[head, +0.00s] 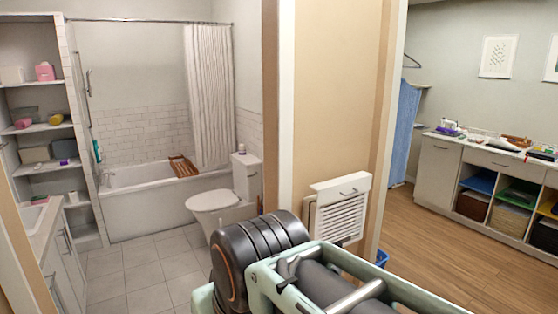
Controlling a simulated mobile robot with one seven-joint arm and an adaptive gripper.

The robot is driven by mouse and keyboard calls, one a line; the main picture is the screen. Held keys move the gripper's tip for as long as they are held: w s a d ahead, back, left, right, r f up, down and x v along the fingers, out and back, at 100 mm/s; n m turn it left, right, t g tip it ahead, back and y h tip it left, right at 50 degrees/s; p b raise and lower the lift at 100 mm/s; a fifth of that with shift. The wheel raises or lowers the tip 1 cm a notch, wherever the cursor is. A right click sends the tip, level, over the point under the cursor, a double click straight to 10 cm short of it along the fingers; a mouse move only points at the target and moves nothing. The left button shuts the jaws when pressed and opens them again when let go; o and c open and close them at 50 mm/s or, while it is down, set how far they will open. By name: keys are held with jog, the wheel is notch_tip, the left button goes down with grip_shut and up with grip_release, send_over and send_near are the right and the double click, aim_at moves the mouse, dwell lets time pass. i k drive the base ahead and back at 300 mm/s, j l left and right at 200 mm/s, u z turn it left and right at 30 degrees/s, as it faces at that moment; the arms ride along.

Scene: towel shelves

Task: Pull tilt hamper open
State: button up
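Two white fronts could be the tilt hamper, and I cannot tell which. One is a plain tall panel (437,177) with a bar handle near its top, at the left end of the counter in the right-hand room; it looks closed. The other is a louvred white unit (340,217) with a handle on its upper panel, against the end of the dividing wall; my arm partly hides its lower left. My gripper is out of view; only parts of my arm show at bottom centre.
The wooden floor (437,235) before the counter (500,155) is clear. Open cubbies with baskets (472,206) stand right of the plain panel. A blue board (402,135) hangs at its left. The bathroom with a toilet (224,194) lies left of the wall (335,90).

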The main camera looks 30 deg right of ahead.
aim_at(441, 162)
jog(key=z, duration=2.15)
jog(key=i+z, duration=0.1)
jog(key=i, duration=0.6)
jog(key=i+z, duration=0.25)
jog(key=i, duration=0.3)
jog(key=i+j+z, duration=0.25)
jog(key=i, duration=0.3)
jog(key=i+l+z, duration=0.1)
jog(key=i, duration=1.1)
jog(key=i+l+u, duration=0.15)
jog(key=i+u, duration=0.15)
jog(key=i, duration=0.85)
jog(key=i+j+u, duration=0.2)
jog(key=i, duration=0.6)
jog(key=i+l+u, duration=0.2)
jog(key=i, duration=0.55)
jog(key=i+l+u, duration=0.15)
jog(key=i, duration=0.65)
